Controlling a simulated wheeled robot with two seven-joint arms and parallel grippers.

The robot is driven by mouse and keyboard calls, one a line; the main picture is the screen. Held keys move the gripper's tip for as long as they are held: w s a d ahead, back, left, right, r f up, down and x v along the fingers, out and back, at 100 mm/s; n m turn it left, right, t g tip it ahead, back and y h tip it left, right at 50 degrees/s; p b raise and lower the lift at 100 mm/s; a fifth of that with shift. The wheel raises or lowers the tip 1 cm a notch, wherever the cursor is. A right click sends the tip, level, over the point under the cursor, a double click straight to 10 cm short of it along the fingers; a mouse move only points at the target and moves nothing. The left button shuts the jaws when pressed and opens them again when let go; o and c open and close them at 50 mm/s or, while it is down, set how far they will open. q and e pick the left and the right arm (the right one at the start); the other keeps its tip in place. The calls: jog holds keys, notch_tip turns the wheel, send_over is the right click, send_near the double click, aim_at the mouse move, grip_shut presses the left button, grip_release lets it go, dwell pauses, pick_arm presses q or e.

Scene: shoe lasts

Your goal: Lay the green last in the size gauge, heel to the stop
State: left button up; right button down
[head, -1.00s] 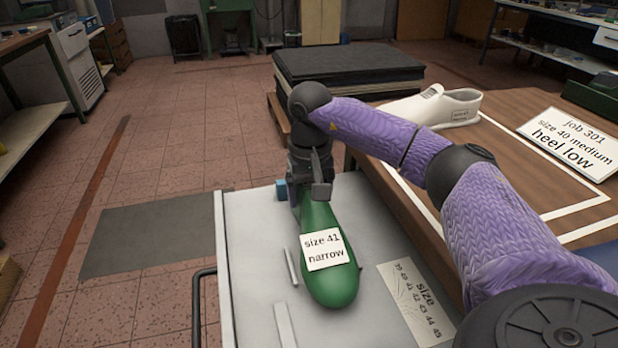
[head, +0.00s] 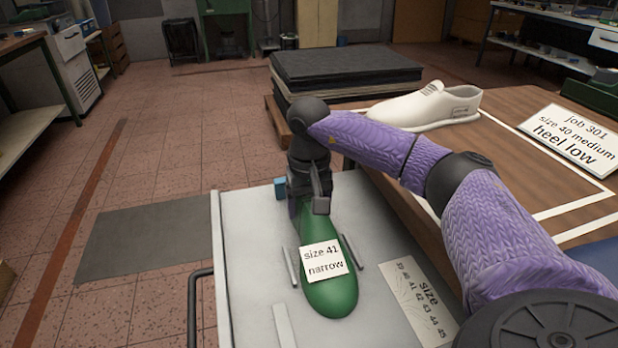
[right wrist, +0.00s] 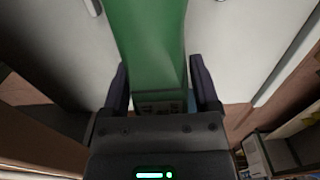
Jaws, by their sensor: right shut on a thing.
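The green last (head: 337,235) carries a label reading "size 41 narrow" and lies along the white tabletop, toe toward me. My right gripper (head: 311,203) is shut on its far, heel end; the right wrist view shows the last (right wrist: 150,40) between the two fingers (right wrist: 160,88). The size gauge shows as two thin metal rails, one left (head: 291,267) and one right (head: 351,251) of the last. A small blue block (head: 280,188) stands beyond, left of the gripper. I cannot tell whether the heel touches a stop. My left gripper is not in view.
A printed size scale (head: 418,300) lies right of the last. A pale strip (head: 284,325) lies at the near left. On the wooden table at right are a white shoe (head: 425,108) and a job card (head: 569,138) reading "size 40 medium, heel low". Dark sheets (head: 345,75) are stacked behind.

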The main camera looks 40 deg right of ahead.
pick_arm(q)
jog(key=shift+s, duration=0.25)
pick_arm(e)
jog(key=shift+c, duration=0.6)
grip_release()
jog(key=shift+o, duration=0.6)
notch_tip(320, 180, up, 10)
jog(key=p, duration=0.4)
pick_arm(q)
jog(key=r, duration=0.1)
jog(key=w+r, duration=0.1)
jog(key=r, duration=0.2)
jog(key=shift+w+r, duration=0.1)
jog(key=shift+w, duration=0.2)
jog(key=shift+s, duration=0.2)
pick_arm(e)
jog(key=shift+f, duration=0.1)
